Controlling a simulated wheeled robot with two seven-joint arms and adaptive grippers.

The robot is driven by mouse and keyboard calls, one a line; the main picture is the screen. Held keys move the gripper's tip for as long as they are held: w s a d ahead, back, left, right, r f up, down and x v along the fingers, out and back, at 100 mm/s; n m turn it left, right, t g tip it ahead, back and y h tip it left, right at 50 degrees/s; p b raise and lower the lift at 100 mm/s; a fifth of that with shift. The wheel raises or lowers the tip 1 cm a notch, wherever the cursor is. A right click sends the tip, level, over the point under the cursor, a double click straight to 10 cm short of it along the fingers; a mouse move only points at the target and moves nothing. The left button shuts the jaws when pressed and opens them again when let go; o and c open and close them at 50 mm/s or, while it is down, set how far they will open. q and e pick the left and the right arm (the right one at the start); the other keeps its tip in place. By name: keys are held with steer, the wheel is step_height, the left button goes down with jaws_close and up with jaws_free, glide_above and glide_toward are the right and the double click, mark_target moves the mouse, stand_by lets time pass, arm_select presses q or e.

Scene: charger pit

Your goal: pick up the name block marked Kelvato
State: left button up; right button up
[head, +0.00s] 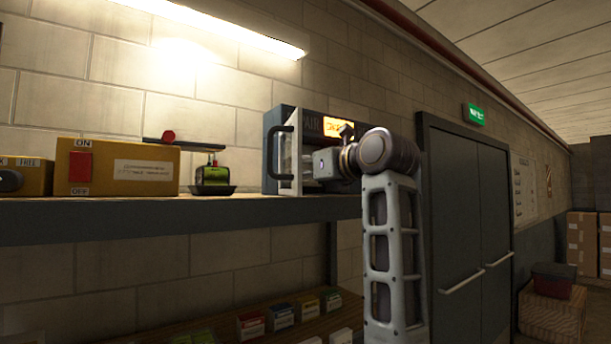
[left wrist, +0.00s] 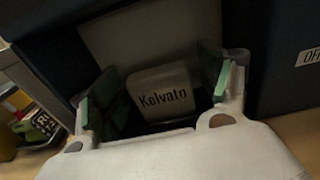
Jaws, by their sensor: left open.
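The name block marked Kelvato (left wrist: 160,82) is pale with dark lettering. It stands upright in front of a grey panel inside a dark housing in the left wrist view. My left gripper (left wrist: 161,92) is open, with one green-padded finger on each side of the block. I cannot tell how far the block reaches in between the pads, and I see no clear contact. In the head view my left wrist is at the open front of a dark box (head: 283,123) on the shelf, and the block and fingertips are hidden there. My right gripper is not in view.
The box's door with a black handle (head: 277,158) stands open left of my wrist. A small green device (head: 212,176) and a yellow ON/OFF box (head: 120,168) sit further left on the shelf (head: 150,220). Several small coloured boxes stand on a lower shelf.

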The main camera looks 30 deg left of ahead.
arm_select(q)
steer(key=shift+a, duration=0.1)
stand_by(0.4)
steer(key=c, duration=1.1)
steer(key=shift+r, duration=0.25)
steer(key=shift+r+p, duration=0.65)
steer(key=shift+s+r, duration=0.1)
steer(key=shift+r, duration=0.4)
steer(key=shift+w+r, duration=0.2)
steer(key=shift+r, duration=0.1)
